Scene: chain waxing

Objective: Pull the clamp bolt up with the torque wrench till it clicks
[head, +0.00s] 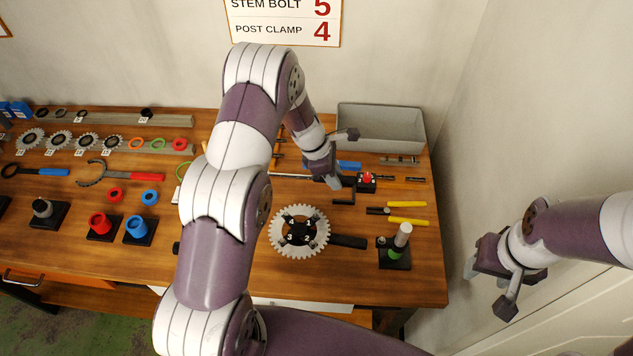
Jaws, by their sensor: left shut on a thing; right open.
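My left gripper (337,165) is over the back right of the bench, shut on what looks like the torque wrench, whose thin silver shaft (291,177) runs out to the left. The fingers hide part of it. Just right of the gripper is a small dark block with a red top (367,177); I cannot tell whether it touches the wrench. A grey post (402,236) with a green ring stands upright on a black base at the front right. The clamp bolt cannot be made out. My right gripper (488,286) is open and empty, off the bench's right side.
A toothed chainring (276,232) with a numbered black centre lies mid-bench. Yellow-handled tools (407,205) lie to its right. A grey tray (385,125) stands at the back right. Sprockets, rings and tools fill the left. A wall sign (284,20) reads stem bolt 5, post clamp 4.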

